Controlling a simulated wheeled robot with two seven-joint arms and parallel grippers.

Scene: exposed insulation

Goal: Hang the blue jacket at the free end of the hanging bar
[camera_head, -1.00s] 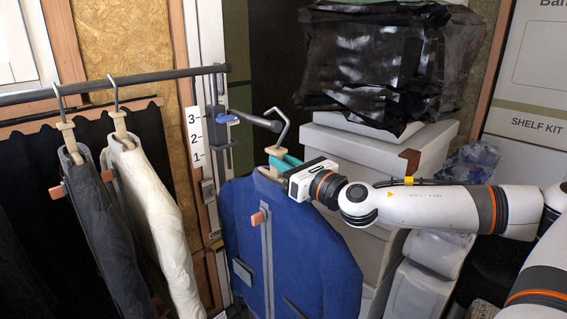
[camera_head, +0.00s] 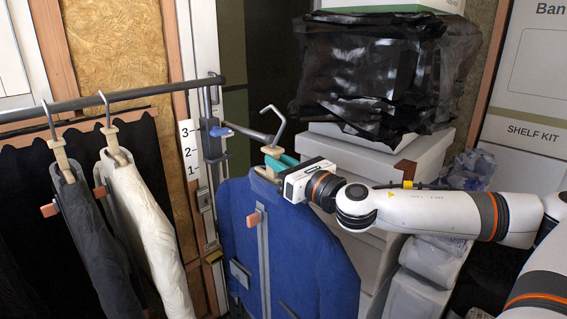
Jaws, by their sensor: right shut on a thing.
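The blue jacket (camera_head: 290,255) hangs upright on a hanger whose metal hook (camera_head: 274,124) is empty and stands up above the collar. My right gripper (camera_head: 279,172) is shut at the hanger's neck, just above the collar, and holds the jacket in the air. The hanging bar (camera_head: 120,97) runs across the upper left, and its free end (camera_head: 214,80) is left of and higher than the hook. The hook is apart from that end. My left gripper is out of view.
A grey jacket (camera_head: 88,240) and a white jacket (camera_head: 150,230) hang on the bar at left. A bracket with a lever (camera_head: 235,131) stands on the post between bar and blue jacket. Boxes (camera_head: 410,165) and a black-wrapped bundle (camera_head: 385,75) are stacked behind my right arm.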

